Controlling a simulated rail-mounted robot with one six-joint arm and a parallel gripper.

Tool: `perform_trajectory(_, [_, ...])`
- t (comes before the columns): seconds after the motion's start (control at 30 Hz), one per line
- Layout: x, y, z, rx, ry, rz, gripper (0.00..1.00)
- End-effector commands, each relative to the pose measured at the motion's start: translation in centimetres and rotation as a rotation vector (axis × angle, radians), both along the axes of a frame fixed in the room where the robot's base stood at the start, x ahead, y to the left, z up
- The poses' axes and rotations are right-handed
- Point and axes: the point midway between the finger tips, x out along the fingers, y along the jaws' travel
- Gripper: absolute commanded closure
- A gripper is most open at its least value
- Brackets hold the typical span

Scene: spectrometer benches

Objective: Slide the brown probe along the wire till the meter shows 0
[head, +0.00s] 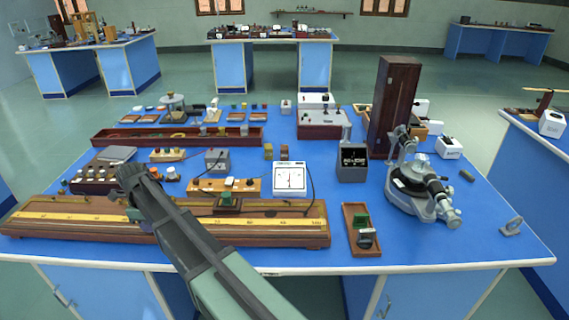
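A long wooden board (285,229) lies along the front left of the blue bench, with a yellow scale strip (80,219) on it. The wire along it is too thin to make out. My arm reaches over the board from the front, and my gripper (131,180) is above its left half, near its back edge. The fingertips are too dark and small to tell open from shut. I cannot make out a brown probe; it may be hidden behind the gripper. A small greenish part shows just below the gripper. A white meter (290,179) stands behind the board's right end; its reading is too small.
A wooden block with terminals (208,189) and a row of dark plugs (88,178) sit close behind the board. A small wooden tray (348,235) lies right of it. A grey spectrometer (408,202) and tall brown box (392,105) stand farther right.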

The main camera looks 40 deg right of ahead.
Motion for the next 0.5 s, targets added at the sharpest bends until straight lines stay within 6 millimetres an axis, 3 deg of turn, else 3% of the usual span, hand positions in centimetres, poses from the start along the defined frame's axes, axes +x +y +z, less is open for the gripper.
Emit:
perform_trajectory(0.33, [-0.65, 0.0, -0.45, 0.0, 0.011, 0.001, 1.0])
perform_trajectory(0.37, [-0.64, 0.0, -0.45, 0.0, 0.011, 0.001, 0.73])
perform_trajectory(0.47, [-0.64, 0.0, -0.45, 0.0, 0.011, 0.001, 0.58])
perform_trajectory(0.5, [-0.63, 0.0, -0.44, 0.0, 0.011, 0.001, 0.57])
